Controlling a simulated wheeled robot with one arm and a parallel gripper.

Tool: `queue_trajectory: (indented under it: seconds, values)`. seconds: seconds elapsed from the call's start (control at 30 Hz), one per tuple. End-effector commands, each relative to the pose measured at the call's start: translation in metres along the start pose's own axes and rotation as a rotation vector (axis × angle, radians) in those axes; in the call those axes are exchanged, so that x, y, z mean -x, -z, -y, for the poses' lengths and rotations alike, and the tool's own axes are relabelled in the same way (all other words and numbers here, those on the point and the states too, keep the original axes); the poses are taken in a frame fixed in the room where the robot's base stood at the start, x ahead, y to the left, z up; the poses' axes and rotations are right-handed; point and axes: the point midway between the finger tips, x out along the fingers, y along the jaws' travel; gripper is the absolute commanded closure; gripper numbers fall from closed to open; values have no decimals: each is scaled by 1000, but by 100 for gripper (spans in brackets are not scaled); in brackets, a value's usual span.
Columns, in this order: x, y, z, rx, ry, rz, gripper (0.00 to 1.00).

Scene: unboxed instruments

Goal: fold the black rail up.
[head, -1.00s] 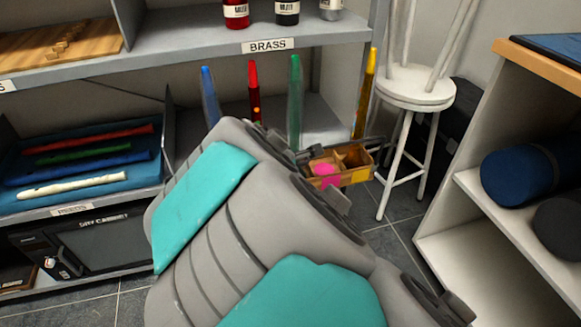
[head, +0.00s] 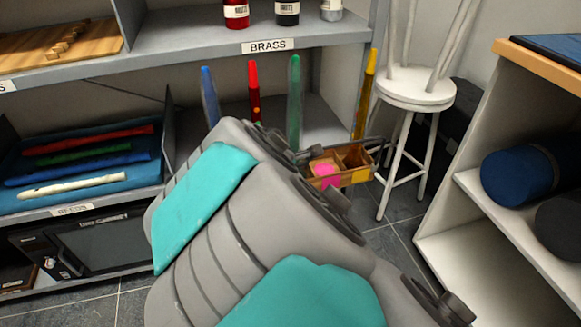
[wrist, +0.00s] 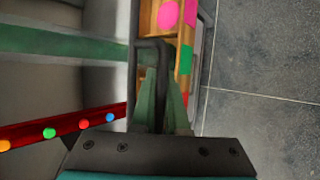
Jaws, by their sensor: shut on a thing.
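The black rail (wrist: 152,43) is a thin dark bar with a squared bend, in the middle of the wrist view. One leg of it runs down between my two green-tinted fingers. My gripper (wrist: 160,76) is shut on this leg. In the head view a short length of the rail (head: 373,140) shows by the top of a small wooden box. My gripper is hidden behind my own grey and teal arm there. Most of the rail's length and its hinges are hidden.
A wooden compartment box (head: 355,178) with pink and yellow marks is close by the rail. Upright blue, red, green (head: 294,100) and yellow (head: 366,95) instruments stand in the shelf behind. A white stool (head: 414,88) is right of them. Grey floor (wrist: 262,120) is open on the wrist view's right.

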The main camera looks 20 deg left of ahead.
Motion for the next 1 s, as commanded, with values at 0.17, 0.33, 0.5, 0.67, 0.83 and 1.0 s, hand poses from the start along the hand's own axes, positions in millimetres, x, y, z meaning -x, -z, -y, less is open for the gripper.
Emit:
queue_trajectory:
  seconds: [0.17,0.33,0.5,0.67,0.83,1.0]
  values:
    - [0,2,0,0,-1,-3,86]
    - [0,1,0,0,-1,-2,75]
    - [0,1,0,0,-1,-2,75]
    - [2,1,-1,0,-1,-3,75]
    - [11,2,-5,0,-2,-3,75]
    - [21,2,-10,0,-1,-2,75]
